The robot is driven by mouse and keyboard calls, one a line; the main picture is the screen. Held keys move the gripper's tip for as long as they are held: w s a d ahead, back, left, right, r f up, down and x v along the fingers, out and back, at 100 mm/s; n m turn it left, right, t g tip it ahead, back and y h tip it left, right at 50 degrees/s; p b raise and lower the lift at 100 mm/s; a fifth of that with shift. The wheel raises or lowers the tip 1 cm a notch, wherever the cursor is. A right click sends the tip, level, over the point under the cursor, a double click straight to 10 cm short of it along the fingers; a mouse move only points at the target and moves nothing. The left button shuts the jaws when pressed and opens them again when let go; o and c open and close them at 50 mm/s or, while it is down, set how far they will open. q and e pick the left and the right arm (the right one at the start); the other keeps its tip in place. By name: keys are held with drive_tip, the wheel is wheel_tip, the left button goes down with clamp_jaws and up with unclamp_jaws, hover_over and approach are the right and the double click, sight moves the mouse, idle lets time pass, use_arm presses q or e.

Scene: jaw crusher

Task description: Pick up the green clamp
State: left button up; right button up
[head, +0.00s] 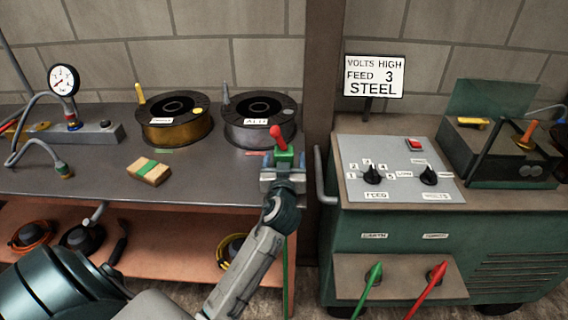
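The green clamp (284,156) is at the front right edge of the grey bench top, with a red piece (277,139) showing above it. A green cable (286,268) hangs below it. My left gripper (283,166) is at the clamp, with one finger on each side of the green part. The fingers and wrist hide its lower part. I cannot tell whether the fingers touch it or are closed on it. My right gripper is not in view.
Two wire spools (176,133), a tan block with a green band (149,172) and a pressure gauge (64,80) are on the bench (215,181). A green welding machine (397,229) with a control panel stands right of the gripper. A brown post (323,95) rises behind.

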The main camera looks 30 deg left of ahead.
use_arm(q)
drive_tip(key=shift+s, duration=0.1)
drive_tip(key=shift+c, duration=0.2)
drive_tip(key=c, duration=1.4)
drive_tip(key=shift+o, duration=0.2)
drive_tip(key=shift+r, duration=0.15)
